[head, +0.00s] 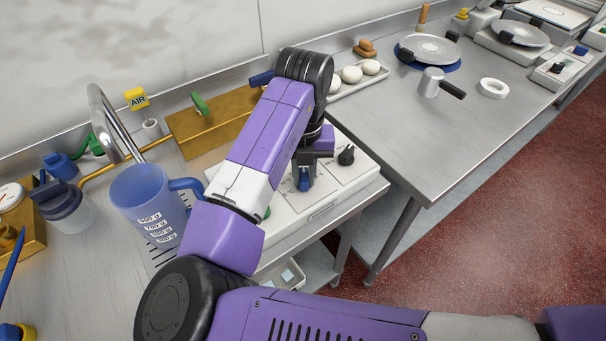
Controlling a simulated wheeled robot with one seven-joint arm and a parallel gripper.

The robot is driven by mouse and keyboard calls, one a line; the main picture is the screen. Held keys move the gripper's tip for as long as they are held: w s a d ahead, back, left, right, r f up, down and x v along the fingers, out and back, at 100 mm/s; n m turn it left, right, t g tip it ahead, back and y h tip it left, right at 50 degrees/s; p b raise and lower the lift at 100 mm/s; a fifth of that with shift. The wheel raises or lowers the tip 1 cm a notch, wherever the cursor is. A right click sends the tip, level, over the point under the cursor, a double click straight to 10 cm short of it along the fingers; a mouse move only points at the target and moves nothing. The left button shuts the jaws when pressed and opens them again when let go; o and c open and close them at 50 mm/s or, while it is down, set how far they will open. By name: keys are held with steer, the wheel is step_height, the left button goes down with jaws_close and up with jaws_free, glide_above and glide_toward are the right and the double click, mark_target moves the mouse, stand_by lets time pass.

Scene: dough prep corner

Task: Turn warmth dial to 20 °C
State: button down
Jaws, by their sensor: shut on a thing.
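A white control panel (335,197) lies on the steel counter below the middle of the head view. My gripper (304,183) points down at the panel from above and is shut on a blue dial (304,180), which is mostly hidden between the fingers. Its pointer and scale cannot be read. A black knob (346,156) stands on the panel just right of my gripper. A bit of a green knob (267,213) shows to the left, partly behind my arm. The printing on the panel is too small to read.
A blue measuring jug (150,205) stands left of my arm, near a curved steel tap (108,125). A brass block (190,130) with a green lever lies behind. Eggs (352,74) sit on a tray at the back. The right counter (430,130) has free room.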

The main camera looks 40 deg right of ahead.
mark_target(304, 174)
stand_by(0.4)
steer(key=shift+f+m+b, duration=0.1)
steer(key=shift+m+b, duration=0.55)
steer(key=shift+m, duration=0.85)
steer(key=c, duration=1.2)
jaws_free()
steer(key=shift+c, duration=0.2)
steer(key=shift+r, duration=0.2)
steer(key=shift+r+p, duration=1.85)
steer(key=shift+r, duration=1.1)
